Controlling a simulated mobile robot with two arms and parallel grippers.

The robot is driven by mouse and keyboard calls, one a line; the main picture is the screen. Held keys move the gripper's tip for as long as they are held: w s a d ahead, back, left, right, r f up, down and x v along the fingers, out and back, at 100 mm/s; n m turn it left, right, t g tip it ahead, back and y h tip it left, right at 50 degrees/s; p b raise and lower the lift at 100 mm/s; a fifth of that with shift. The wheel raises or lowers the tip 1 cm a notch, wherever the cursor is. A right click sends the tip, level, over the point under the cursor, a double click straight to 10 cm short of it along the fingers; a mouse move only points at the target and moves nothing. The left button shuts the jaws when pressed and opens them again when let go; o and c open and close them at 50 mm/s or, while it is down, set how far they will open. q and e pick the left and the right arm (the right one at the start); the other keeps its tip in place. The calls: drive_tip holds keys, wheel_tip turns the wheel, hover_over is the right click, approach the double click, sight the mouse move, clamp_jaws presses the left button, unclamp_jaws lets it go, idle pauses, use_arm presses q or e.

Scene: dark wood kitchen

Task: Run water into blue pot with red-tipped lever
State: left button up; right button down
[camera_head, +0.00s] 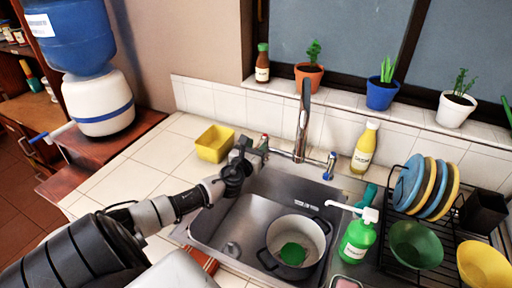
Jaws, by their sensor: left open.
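A dark pot with a pale inside (297,241) stands in the right part of the steel sink (232,212); a green round thing (292,254) lies in it. The steel faucet (302,120) rises behind the sink. Its red-tipped lever (265,140) is on the left and a blue-tipped lever (331,162) on the right. My left gripper (249,150) is open at the sink's back left, close beside the red-tipped lever; I cannot tell whether they touch. No water stream shows. My right gripper is out of view.
A yellow container (214,143) sits left of my left gripper. A green soap bottle (357,238), a yellow bottle (365,147) and a dish rack (425,255) with plates and bowls are to the right. Potted plants line the sill above.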

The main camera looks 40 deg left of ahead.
use_arm(q)
drive_tip(key=c, duration=0.5)
clamp_jaws()
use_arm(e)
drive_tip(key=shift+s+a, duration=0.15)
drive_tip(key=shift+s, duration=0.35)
